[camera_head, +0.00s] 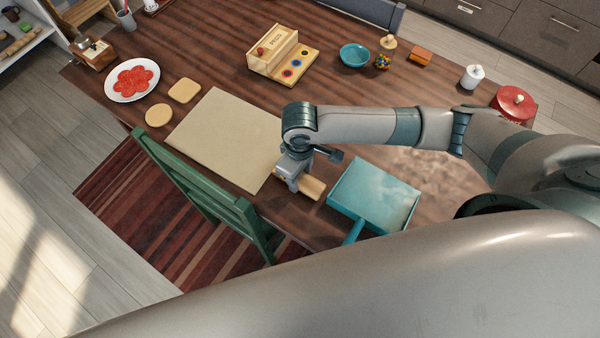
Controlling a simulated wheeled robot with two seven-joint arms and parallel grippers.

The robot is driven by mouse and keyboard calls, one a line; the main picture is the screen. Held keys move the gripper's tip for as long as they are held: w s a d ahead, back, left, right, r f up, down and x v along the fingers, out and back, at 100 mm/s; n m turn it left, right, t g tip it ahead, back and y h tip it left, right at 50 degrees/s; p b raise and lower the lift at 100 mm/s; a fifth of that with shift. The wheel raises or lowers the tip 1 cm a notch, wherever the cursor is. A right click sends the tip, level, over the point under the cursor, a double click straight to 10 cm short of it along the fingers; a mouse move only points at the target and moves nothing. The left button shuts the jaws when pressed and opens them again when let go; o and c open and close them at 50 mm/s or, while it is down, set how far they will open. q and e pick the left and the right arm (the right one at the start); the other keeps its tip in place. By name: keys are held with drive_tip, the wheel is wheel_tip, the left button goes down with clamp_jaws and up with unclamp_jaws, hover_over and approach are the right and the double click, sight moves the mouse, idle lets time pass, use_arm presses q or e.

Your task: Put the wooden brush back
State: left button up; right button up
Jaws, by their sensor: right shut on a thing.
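The wooden brush (313,187) is a small pale wooden piece low on the table, just left of the teal dustpan. My right gripper (299,182) reaches in from the right and points down. It is shut on the brush. The gripper hides part of the brush, and I cannot tell whether it touches the table. The teal dustpan (376,194) lies near the table's front edge with its handle toward me. My left gripper is not in view.
A beige mat (225,137) lies left of the brush on the dark wooden table (215,55). A green chair (190,178) stands against the front edge. Pale dust marks the table behind the dustpan. A plate of red slices (132,79) and a red pot (513,104) stand farther away.

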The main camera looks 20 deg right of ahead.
sight(300, 178)
drive_tip(key=shift+f, duration=0.15)
drive_tip(key=shift+f, duration=0.1)
drive_tip(key=o, duration=1)
drive_tip(key=shift+o, duration=0.2)
drive_tip(key=shift+r, duration=0.65)
wheel_tip(300, 178, up, 11)
drive_tip(key=b, duration=0.2)
